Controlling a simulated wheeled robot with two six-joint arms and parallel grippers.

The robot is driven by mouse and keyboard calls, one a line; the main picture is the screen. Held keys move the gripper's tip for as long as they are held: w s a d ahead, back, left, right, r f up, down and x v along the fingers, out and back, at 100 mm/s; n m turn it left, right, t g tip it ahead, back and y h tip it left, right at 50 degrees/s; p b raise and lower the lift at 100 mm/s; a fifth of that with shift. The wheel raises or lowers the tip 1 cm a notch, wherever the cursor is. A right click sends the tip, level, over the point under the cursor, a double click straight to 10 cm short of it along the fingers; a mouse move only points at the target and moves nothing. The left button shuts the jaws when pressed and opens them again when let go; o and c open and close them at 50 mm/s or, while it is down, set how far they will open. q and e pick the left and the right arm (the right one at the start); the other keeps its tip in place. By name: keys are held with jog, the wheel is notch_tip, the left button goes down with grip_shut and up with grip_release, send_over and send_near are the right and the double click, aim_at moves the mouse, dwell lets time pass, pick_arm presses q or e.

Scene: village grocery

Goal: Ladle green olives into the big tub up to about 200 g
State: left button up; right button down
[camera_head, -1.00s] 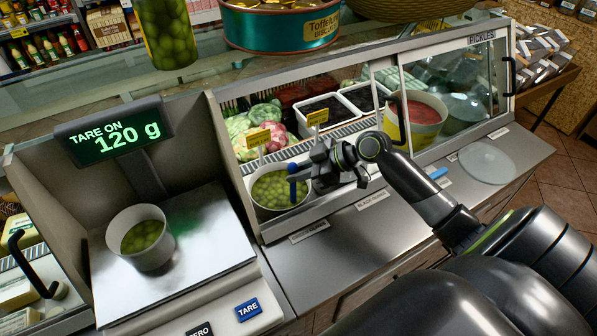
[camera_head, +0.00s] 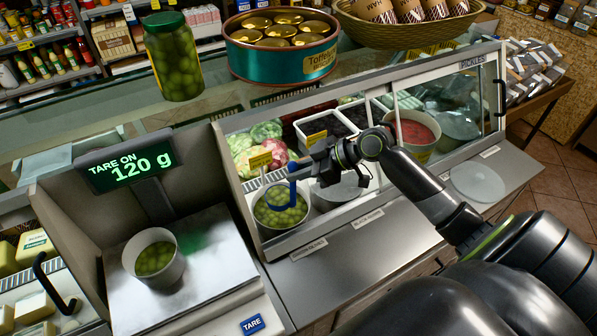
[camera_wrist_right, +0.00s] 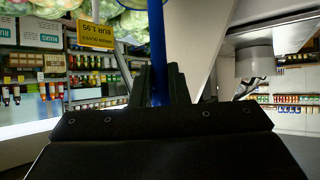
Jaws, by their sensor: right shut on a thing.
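The big tub (camera_head: 133,248) is white, stands upright on the scale plate and holds some green olives (camera_head: 154,258). The scale display (camera_head: 127,165) reads "TARE ON 120 g". A round container of green olives (camera_head: 258,222) stands in the open left part of the counter case. My right gripper (camera_head: 302,170) is shut on the blue handle of the ladle (camera_head: 292,192), above that container. The blue handle also shows upright between the fingers in the right wrist view (camera_wrist_right: 157,50). My left gripper is not in view.
A grey lidded container (camera_head: 340,192) stands right of the olives, with glass panes (camera_head: 450,95) farther right. A jar of olives (camera_head: 173,58) and a teal tin (camera_head: 281,55) stand on the counter top. A round translucent lid (camera_head: 477,182) lies on the right ledge.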

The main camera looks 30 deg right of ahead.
jog(key=s+r+p, duration=0.3)
jog(key=s+p, duration=0.3)
jog(key=s, duration=0.9)
jog(key=shift+a, duration=0.45)
dwell(0.3)
